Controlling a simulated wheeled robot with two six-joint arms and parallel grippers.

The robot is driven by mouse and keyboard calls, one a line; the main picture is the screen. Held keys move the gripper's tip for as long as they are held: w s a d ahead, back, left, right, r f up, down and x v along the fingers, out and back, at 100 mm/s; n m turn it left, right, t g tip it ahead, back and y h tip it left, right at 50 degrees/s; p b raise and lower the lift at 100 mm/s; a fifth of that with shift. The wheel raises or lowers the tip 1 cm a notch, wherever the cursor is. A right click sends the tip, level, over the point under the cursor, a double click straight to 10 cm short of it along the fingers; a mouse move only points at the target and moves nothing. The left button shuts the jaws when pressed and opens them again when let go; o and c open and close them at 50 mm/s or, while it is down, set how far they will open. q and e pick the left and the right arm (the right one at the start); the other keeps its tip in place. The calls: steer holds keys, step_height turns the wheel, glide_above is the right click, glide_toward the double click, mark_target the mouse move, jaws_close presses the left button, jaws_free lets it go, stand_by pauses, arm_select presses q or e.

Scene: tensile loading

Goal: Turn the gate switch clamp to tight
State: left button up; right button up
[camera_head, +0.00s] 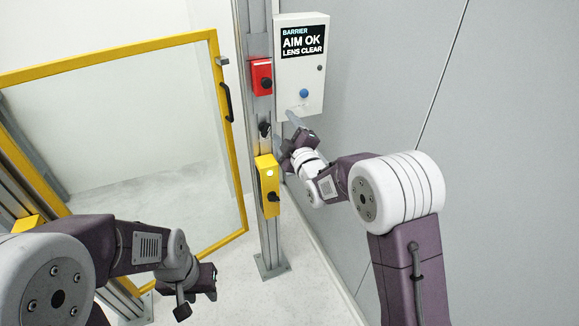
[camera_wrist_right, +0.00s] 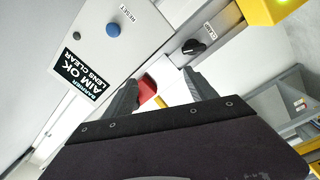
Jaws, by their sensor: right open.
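The gate switch clamp is a small black knob (camera_head: 264,129) on the grey post, between the red box and the yellow box. In the right wrist view the black knob (camera_wrist_right: 193,46) sits on a grey plate beside a small label, beyond the fingers. Its pointer is seen at a slant; I cannot tell its setting. My right gripper (camera_head: 288,140) is open and empty, just right of the knob and apart from it. Its two fingers (camera_wrist_right: 162,92) stand wide apart in the wrist view. My left gripper (camera_head: 198,294) hangs low at the left, away from the post; its opening is unclear.
A white barrier box (camera_head: 312,70) with a blue button and the display "AIM OK, LENS CLEAR" is above my right gripper. A red box (camera_head: 261,77) with a dark knob is above the clamp, a yellow box (camera_head: 267,180) below. A yellow-framed gate (camera_head: 238,170) stands left.

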steer(key=b, duration=0.2)
glide_toward(267, 132)
steer(key=shift+g, duration=0.3)
steer(key=p+x, duration=0.2)
steer(key=x, duration=0.7)
steer(key=shift+w+r+p, duration=0.15)
steer(key=shift+w+p, duration=0.05)
steer(key=shift+p, duration=0.1)
steer(key=c, duration=1.4)
arm_select(q)
step_height(267, 132, down, 2)
steer(key=shift+f, duration=0.1)
